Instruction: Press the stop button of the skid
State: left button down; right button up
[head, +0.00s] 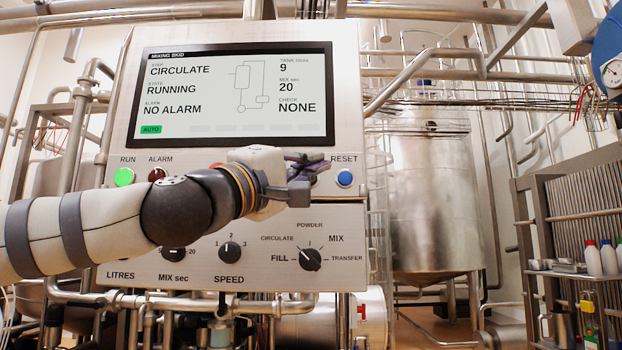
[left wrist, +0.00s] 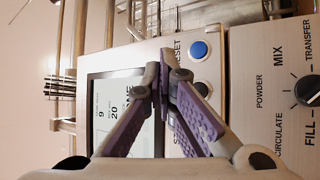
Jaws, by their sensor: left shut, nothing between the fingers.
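The skid's control panel (head: 120,235) fills the middle of the head view. My left gripper (head: 318,168) is in front of its button row, left of the blue RESET button (head: 344,178). Its purple fingers are shut and empty; they also show in the left wrist view (left wrist: 163,85). There, a dark round button (left wrist: 204,89) sits beside the blue one, partly behind a finger. A label starting with "ST" is partly covered, so I cannot tell which button is stop. A red sliver (head: 216,165) shows above my left wrist in the head view. My right gripper is out of view.
The screen (head: 230,95) reads RUNNING. Below the row are the SPEED knob (head: 229,251) and the FILL/MIX/TRANSFER selector (head: 310,259). A steel tank (head: 430,190) and a shelf with bottles (head: 593,260) stand right.

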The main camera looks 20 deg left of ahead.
pick_arm(q)
jog(key=shift+w, duration=0.1)
jog(key=w+a+b, duration=0.2)
jog(key=w, duration=0.6)
jog(key=shift+w+a, duration=0.2)
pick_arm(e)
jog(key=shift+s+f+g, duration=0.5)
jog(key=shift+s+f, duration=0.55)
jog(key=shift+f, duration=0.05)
pick_arm(q)
jog(key=shift+w+a, duration=0.1)
jog(key=shift+w, duration=0.3)
jog(key=shift+w+a, duration=0.1)
jog(key=shift+w, duration=0.25)
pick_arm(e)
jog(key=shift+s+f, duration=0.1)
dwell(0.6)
pick_arm(q)
jog(key=shift+s, duration=0.75)
